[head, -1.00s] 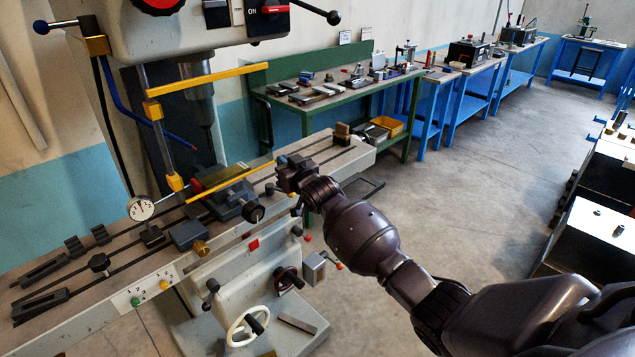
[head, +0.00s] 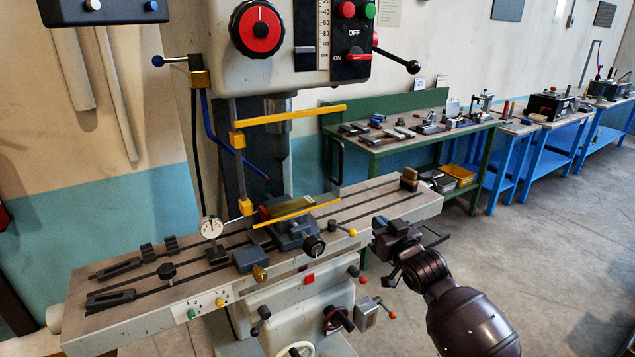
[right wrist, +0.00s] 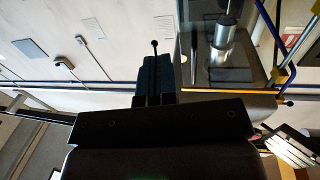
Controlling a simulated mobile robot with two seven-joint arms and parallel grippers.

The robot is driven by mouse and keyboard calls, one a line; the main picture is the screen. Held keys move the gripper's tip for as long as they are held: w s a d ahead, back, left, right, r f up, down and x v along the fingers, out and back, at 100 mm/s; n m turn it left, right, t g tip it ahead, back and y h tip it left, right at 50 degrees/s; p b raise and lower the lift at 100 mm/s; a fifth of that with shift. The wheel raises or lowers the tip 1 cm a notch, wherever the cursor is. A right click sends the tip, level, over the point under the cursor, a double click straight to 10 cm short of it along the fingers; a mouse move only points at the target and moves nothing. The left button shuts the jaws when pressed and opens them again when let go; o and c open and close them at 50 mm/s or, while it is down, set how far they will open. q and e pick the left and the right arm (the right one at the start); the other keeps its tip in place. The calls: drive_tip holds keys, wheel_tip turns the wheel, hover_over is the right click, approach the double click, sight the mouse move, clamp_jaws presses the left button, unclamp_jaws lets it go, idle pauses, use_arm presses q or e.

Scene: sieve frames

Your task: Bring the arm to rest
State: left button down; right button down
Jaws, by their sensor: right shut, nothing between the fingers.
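My right arm comes in from the lower right in the head view. Its gripper (head: 382,232) is at the front edge of the milling machine's table (head: 375,205), right of the vise (head: 292,230). The right gripper is shut and empty. In the right wrist view the closed fingers (right wrist: 154,80) show from behind, with nothing held at their tips. I cannot tell from the head view how far the gripper stands from the table edge. My left gripper is not in view.
A yellow-framed guard (head: 290,115) stands over the vise. A dial gauge (head: 211,228) and clamps lie left on the machine table. Levers and a crank (head: 336,318) stick out below its front. A green bench (head: 400,140) stands behind; open floor (head: 560,250) lies right.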

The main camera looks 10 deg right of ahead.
drive_tip(key=s+f+g+h, duration=0.1)
drive_tip(key=s+f+g, duration=0.1)
drive_tip(key=s+f, duration=0.6)
drive_tip(key=s+a+f+g+h, duration=0.1)
drive_tip(key=s+f+g, duration=0.1)
drive_tip(key=s+f, duration=0.6)
drive_tip(key=s+a+f+g, duration=0.1)
drive_tip(key=s+f, duration=0.7)
drive_tip(key=s, duration=1)
drive_tip(key=shift+a+m+g+h, duration=0.15)
drive_tip(key=shift+m+g+h, duration=0.15)
drive_tip(key=shift+g+h, duration=0.15)
drive_tip(key=shift+w, duration=0.1)
